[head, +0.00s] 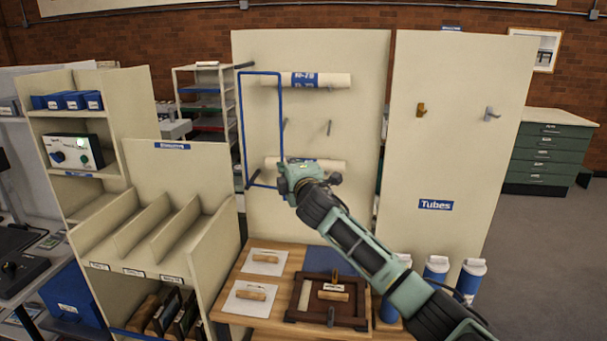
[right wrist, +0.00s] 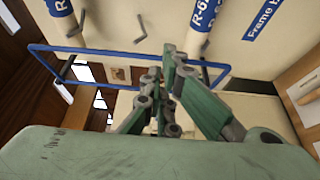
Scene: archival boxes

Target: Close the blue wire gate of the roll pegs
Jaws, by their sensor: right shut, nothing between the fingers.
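The blue wire gate (head: 281,120) is an upright rectangular frame at the left side of the cream peg panel (head: 350,130). It stands swung out from the panel, and its wire crosses the right wrist view (right wrist: 100,51). White rolls with blue labels are on pegs, an upper roll (head: 335,80) and a lower roll (head: 334,165). My right gripper (head: 287,166) is shut and empty at the lower right corner of the gate. In the right wrist view its fingers (right wrist: 165,65) overlap the wire; I cannot tell whether they touch it. My left gripper is not in view.
A table (head: 262,322) below holds white boards with wooden handles and a dark wooden frame (head: 358,322). A slotted cream rack (head: 185,160) stands left. A second panel (head: 440,140) with two hooks is to the right.

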